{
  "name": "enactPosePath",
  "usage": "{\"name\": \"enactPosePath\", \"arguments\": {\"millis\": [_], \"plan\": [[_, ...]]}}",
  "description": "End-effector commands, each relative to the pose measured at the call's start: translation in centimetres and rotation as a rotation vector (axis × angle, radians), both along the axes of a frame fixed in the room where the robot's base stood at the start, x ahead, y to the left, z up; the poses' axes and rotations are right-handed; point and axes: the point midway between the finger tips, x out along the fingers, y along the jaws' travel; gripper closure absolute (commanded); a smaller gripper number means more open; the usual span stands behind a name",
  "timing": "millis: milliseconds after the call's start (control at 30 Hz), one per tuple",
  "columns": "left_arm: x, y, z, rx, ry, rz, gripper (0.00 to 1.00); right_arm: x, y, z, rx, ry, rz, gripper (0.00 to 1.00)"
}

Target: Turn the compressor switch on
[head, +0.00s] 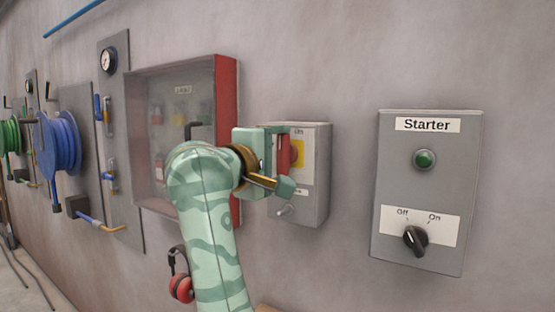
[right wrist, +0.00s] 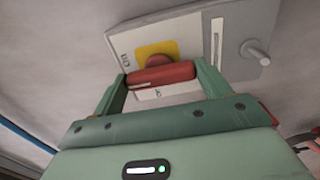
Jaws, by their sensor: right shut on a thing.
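A grey switch box (head: 315,170) with a yellow plate (head: 298,152) is fixed to the wall, mid-picture in the head view. Its red handle (right wrist: 160,76) lies between the fingers of my right gripper (head: 280,160), which is shut on it. In the right wrist view the handle lies nearly level across the picture, in front of the yellow plate (right wrist: 152,49). The "On" mark (right wrist: 125,60) is left of the plate there. A second small mark sits below the handle, partly covered and hard to read. My left gripper is not in view.
A grey Starter panel (head: 394,150) with a green lamp (head: 425,159) and a black knob (head: 415,240) is to the right. A red-sided cabinet (head: 226,100) is close on the left. Red headphones (head: 181,285) hang below it. Wall between box and panel is bare.

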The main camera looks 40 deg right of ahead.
Motion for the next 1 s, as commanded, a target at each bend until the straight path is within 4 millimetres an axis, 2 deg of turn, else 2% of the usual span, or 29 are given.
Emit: {"name": "enactPosePath", "arguments": {"millis": [233,267,300,333,667,833,1000], "plan": [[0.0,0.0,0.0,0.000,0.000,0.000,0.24,0.0,0.0,0.0,0.003,-0.003,0.000,0.46],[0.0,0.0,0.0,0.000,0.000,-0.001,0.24,0.0,0.0,0.0,0.003,-0.003,0.000,0.15],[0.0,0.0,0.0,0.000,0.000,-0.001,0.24,0.0,0.0,0.0,0.003,-0.003,0.000,0.04],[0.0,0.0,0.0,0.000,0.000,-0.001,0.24,0.0,0.0,0.0,0.003,-0.003,0.000,0.02],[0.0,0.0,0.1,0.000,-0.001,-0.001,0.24,-0.1,0.4,0.0,0.002,-0.001,0.002,0.02],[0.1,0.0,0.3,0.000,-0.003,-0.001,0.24,-1.1,3.0,0.0,0.004,-0.002,0.006,0.02],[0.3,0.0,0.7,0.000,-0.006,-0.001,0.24,-2.9,7.3,0.0,0.003,-0.001,0.007,0.02]]}}
